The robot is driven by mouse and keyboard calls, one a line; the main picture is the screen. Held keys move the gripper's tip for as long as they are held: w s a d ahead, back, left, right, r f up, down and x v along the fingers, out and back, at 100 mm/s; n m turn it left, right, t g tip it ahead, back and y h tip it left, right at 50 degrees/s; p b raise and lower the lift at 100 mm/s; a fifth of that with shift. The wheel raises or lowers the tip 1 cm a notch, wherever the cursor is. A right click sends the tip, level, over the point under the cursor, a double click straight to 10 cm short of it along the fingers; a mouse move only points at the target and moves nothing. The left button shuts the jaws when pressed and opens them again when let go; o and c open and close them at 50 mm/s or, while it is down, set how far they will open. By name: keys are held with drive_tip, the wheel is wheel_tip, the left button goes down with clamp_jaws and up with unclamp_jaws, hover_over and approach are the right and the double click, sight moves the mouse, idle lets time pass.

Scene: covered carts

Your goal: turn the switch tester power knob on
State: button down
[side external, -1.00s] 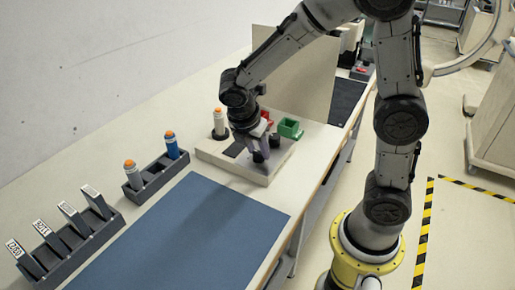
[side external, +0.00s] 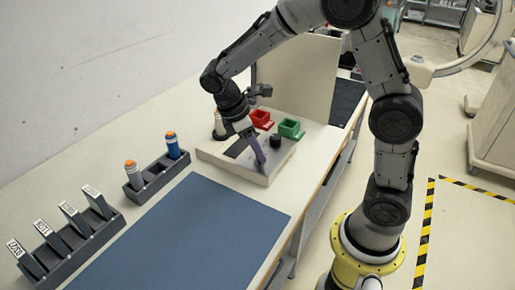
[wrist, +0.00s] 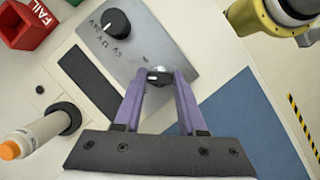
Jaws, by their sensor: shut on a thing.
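The switch tester (side external: 215,155) is a pale low box on the bench, with a grey panel (wrist: 178,45). A small black knob with a light mark (wrist: 158,76) sits near the panel's edge in the wrist view. My gripper's purple fingers (wrist: 158,78) are shut on this small knob, one on each side. In the side view my gripper (side external: 261,160) reaches down to the tester's front and hides the small knob. A larger black dial (wrist: 116,22) with a white pointer and printed marks stands apart from the fingers; it also shows in the side view (side external: 276,141).
A red bin marked FAIL (wrist: 25,24) and a green bin (side external: 290,128) stand behind the tester. A blue mat (side external: 190,235) lies clear in front.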

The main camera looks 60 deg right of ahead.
drive_tip(key=m, duration=0.2)
drive_tip(key=m+y, duration=0.1)
drive_tip(key=m, duration=0.1)
drive_tip(key=shift+w+d+m+g+y, duration=0.1)
drive_tip(key=shift+m+g+y, duration=0.2)
drive_tip(key=shift+g, duration=0.1)
drive_tip(key=m+y, duration=0.1)
drive_tip(key=m, duration=0.3)
drive_tip(key=shift+d+y, duration=0.1)
drive_tip(key=shift+y, duration=0.3)
drive_tip(key=shift+m, duration=0.4)
drive_tip(key=shift+c, duration=2.4)
unclamp_jaws()
drive_tip(key=v, duration=1.3)
drive_tip(key=shift+w+r, duration=0.3)
drive_tip(key=shift+w, duration=0.15)
drive_tip(key=shift+r, duration=0.1)
